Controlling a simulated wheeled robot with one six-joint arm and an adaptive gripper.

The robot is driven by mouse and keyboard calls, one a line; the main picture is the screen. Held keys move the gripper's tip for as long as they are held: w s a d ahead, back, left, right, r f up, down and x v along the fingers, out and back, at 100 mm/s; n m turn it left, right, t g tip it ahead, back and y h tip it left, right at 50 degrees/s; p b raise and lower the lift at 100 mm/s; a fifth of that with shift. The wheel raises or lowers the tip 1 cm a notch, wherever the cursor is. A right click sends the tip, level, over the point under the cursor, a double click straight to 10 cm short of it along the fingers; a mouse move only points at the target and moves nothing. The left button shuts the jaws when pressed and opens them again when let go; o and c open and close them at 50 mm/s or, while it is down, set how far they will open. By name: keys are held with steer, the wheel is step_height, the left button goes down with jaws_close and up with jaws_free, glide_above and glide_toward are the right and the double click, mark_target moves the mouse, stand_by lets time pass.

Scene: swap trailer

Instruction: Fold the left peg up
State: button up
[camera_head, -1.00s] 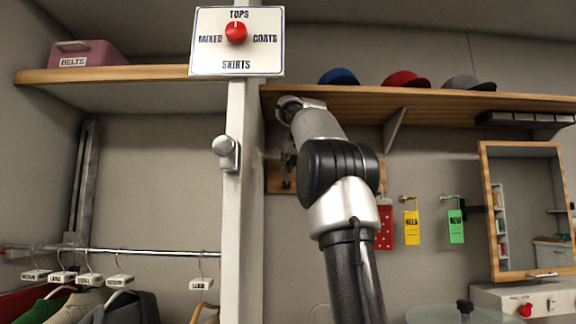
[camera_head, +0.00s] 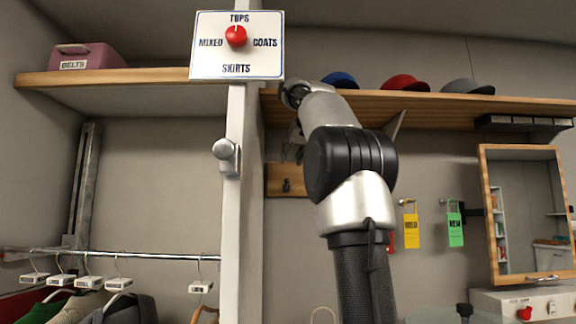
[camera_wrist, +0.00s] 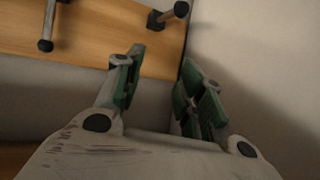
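A wooden peg board (camera_head: 276,172) is on the back wall, just right of the white post. A dark peg (camera_head: 286,186) shows near its left end; my arm hides the board's right part. The wrist view shows two metal pegs, one (camera_wrist: 46,30) at the upper left and one (camera_wrist: 168,16) near the board's end, on the wooden board (camera_wrist: 100,38). I cannot tell which of these is the left peg. My gripper (camera_head: 292,148) is just above the board's left end. Its green-padded fingers (camera_wrist: 158,92) are apart, with nothing between them.
The white post (camera_head: 240,180) with a knob (camera_head: 226,150) stands close left of my gripper. A wooden shelf (camera_head: 440,108) with several caps is overhead. Yellow (camera_head: 411,230) and green (camera_head: 455,229) tags hang on the right, beside a mirror (camera_head: 525,210).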

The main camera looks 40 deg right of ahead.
steer(key=v, duration=0.5)
stand_by(0.4)
